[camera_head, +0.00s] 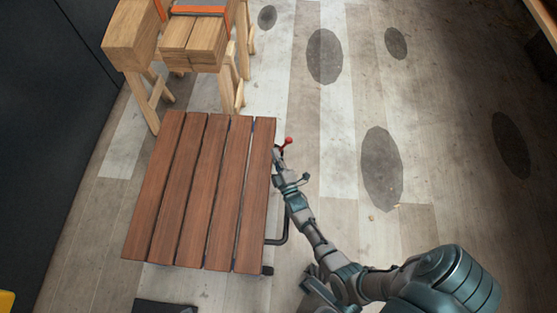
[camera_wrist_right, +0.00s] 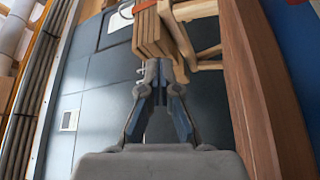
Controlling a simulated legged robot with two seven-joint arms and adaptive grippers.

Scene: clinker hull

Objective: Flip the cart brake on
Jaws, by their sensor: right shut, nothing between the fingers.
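The cart (camera_head: 197,190) has a top of reddish-brown slats and stands left of centre in the head view. The brake lever, with a red knob (camera_head: 288,141), sticks out at the far right side of the cart. My right gripper (camera_head: 278,156) is shut and empty at the cart's right edge, just below the red knob; I cannot tell whether it touches the lever. In the wrist view the shut fingers (camera_wrist_right: 161,76) point forward along the cart's wooden side (camera_wrist_right: 252,90). The red knob does not show there. My left gripper is not in view.
Wooden trestles carrying stacked timber (camera_head: 193,42) with orange straps stand just beyond the cart. A dark wall (camera_head: 50,110) is on the left. A black tubular handle (camera_head: 283,232) juts from the cart's right side. The plank floor (camera_head: 345,165) to the right is mostly clear.

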